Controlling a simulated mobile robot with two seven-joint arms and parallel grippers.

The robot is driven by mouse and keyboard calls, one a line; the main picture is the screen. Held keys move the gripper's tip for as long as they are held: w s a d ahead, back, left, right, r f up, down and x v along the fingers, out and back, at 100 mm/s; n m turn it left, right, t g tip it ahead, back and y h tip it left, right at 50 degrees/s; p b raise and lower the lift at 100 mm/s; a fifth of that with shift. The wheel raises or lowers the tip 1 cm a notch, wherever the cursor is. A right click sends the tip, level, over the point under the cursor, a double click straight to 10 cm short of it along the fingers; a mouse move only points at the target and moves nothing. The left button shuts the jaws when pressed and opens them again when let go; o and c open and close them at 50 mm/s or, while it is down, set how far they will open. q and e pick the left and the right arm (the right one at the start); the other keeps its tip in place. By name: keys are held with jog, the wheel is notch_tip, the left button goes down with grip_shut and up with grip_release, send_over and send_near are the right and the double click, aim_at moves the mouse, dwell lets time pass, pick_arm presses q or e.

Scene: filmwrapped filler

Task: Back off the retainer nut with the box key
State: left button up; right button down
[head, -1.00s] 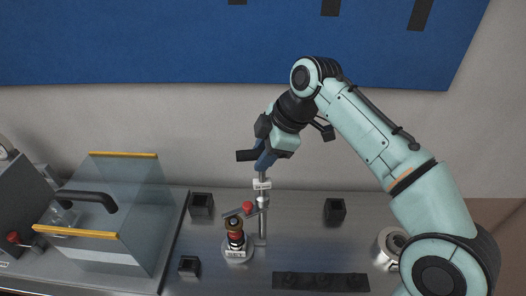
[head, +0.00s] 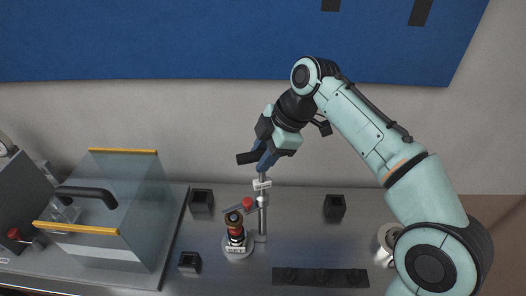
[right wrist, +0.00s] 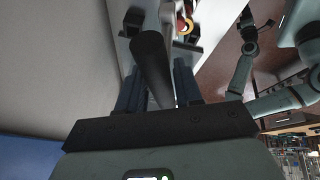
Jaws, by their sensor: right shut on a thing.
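My right gripper (head: 262,155) is shut on the box key, by its black handle (head: 247,157). The handle also shows between the blue fingers in the right wrist view (right wrist: 152,65). The key's shaft (head: 262,174) hangs down with a white tag on it, above the bench. Below it is a silver upright (head: 262,218); I cannot tell where the key ends. The gripper is above and right of the nut. My left gripper does not show.
A red knob (head: 247,203) on a grey arm sits close behind the nut. Black blocks (head: 201,201) (head: 335,207) and a dark strip (head: 320,277) lie around. A clear guard (head: 125,200) with yellow edges fills the left.

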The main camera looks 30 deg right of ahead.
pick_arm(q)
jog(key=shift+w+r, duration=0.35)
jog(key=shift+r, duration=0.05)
pick_arm(e)
jog(key=shift+r+n, duration=0.1)
jog(key=shift+n, duration=0.6)
pick_arm(q)
jog(key=shift+p, duration=0.3)
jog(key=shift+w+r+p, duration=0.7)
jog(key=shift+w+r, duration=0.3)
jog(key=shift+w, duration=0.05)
pick_arm(e)
jog(key=shift+n+g+y, duration=0.4)
jog(key=shift+n+g, duration=0.5)
jog(key=shift+n, duration=0.7)
